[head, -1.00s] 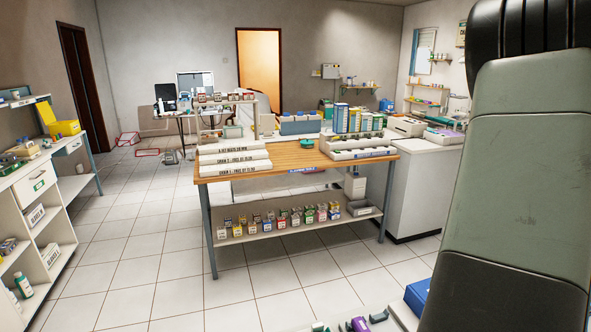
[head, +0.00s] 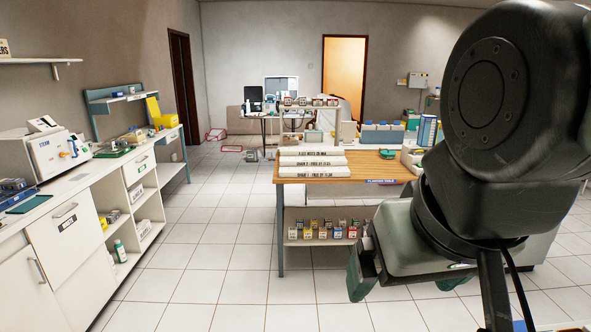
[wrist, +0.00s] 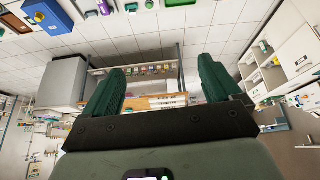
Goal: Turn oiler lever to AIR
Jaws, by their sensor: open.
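I cannot make out the oiler or its lever in either view. My gripper (head: 405,285) hangs in front of the planning table at the right of the head view. In the wrist view my gripper (wrist: 160,82) shows two dark green fingers spread wide, with nothing between them. It touches nothing that I can see. A white boxy device (head: 55,155) with small coloured knobs stands on the left counter, but I cannot tell whether it has the lever.
The left counter (head: 75,185) also bears a small device on a green mat (head: 115,150) and a yellow box (head: 165,121). The wooden planning table (head: 360,167) carries white rolls (head: 310,161), with small boxes on its lower shelf. The tiled floor (head: 215,235) between them is clear.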

